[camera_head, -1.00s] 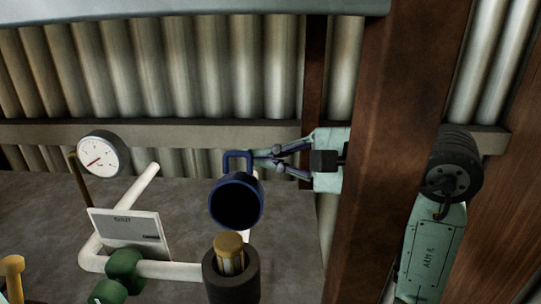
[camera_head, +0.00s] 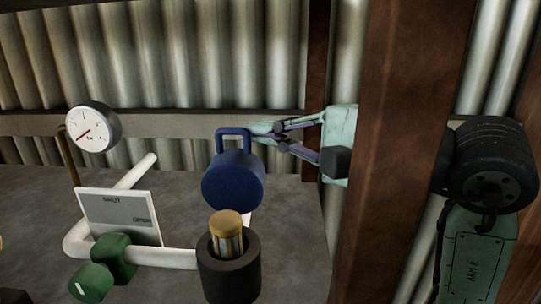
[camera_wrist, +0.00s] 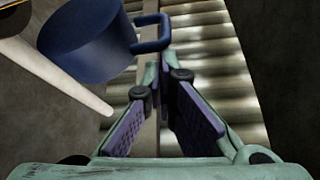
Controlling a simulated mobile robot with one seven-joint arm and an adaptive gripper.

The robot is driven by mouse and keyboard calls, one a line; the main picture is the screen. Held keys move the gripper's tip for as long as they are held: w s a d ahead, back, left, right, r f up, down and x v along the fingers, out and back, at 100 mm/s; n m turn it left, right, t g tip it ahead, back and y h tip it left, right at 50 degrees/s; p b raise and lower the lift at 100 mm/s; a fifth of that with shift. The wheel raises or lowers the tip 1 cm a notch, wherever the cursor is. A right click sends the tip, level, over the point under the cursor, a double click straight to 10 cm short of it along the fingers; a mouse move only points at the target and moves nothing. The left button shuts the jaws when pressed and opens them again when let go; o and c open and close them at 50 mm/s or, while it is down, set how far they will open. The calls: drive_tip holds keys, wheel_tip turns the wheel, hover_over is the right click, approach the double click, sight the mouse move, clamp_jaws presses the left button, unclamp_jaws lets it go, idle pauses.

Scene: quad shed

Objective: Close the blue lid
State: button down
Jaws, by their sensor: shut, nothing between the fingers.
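The blue lid (camera_head: 233,180) is a short blue cylinder with a square loop handle (camera_head: 233,132) at its top. It appears tilted above and beside a dark round collar holding a yellow-topped part, and does not sit on it. My gripper (camera_head: 254,128) reaches in from the right, its fingers shut and empty, with the tips right at the handle. In the wrist view the lid (camera_wrist: 88,42) is at upper left, and its handle is just beyond my fingertips (camera_wrist: 163,68). I cannot tell whether they touch.
The dark collar (camera_head: 229,275) stands below the lid, with the yellow-topped part (camera_head: 227,222) inside it. A brown post (camera_head: 410,150) stands at right, in front of my arm.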

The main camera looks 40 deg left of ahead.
drive_tip(key=s+d+f+n+g+y+b, duration=0.1)
drive_tip(key=s+d+n+g+b, duration=0.2)
drive_tip(key=n+b, duration=0.7)
drive_tip(key=s+d+f+n+g+y+b, duration=0.1)
drive_tip(key=s+n+g+b, duration=0.6)
drive_tip(key=n, duration=0.9)
drive_tip(key=shift+s+d+f+n+g+y+b, duration=0.25)
drive_tip(key=shift+d+g+y+b, duration=0.35)
drive_tip(key=shift+d+g+b, duration=0.7)
drive_tip(key=shift+w+f, duration=0.1)
